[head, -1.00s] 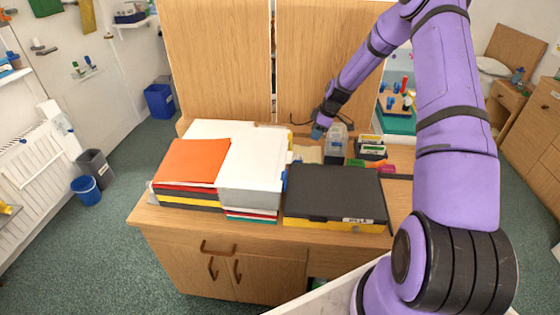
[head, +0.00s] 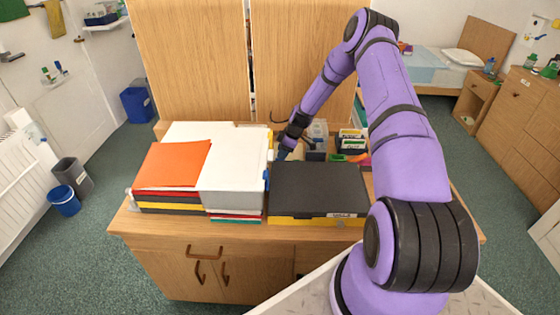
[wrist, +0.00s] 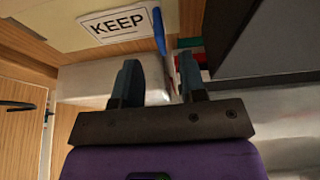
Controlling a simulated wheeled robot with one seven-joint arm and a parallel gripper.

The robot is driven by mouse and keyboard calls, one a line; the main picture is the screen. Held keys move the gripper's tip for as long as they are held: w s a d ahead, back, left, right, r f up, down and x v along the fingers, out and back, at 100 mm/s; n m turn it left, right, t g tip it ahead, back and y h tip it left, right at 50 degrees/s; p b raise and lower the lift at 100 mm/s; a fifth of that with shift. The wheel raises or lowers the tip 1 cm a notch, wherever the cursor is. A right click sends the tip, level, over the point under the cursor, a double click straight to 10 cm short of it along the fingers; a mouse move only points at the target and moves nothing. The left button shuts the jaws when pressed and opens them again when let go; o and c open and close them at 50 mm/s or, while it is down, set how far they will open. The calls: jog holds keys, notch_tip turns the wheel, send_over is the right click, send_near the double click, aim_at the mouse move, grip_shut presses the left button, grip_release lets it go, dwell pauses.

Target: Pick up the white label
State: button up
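A white label (wrist: 117,27) with a dark border and the word KEEP lies on a beige surface at the top of the wrist view. My gripper (wrist: 160,75) is below and to the right of it in that view, with its two dark fingers apart and nothing seen held between them. In the head view my gripper (head: 283,153) is low behind the black box file (head: 318,188), beside the white binder stack. The KEEP label cannot be made out in the head view. Another small white label (head: 341,215) is on the front of the box file.
A white binder stack (head: 236,165) and an orange folder (head: 174,163) stand left of the box file. A blue item (wrist: 158,28) is right beside the KEEP label. Card boxes (head: 351,140) stand behind the box file. A tall wooden panel (head: 300,60) closes the back.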

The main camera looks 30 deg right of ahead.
jog(key=x, duration=0.4)
jog(key=shift+s+d+f, duration=0.15)
jog(key=shift+f, duration=0.25)
grip_shut()
jog(key=shift+r, duration=0.1)
notch_tip(320, 180, up, 28)
jog(key=shift+r, duration=0.25)
jog(key=shift+r, duration=1.75)
dwell(0.4)
jog(key=shift+r, duration=2.45)
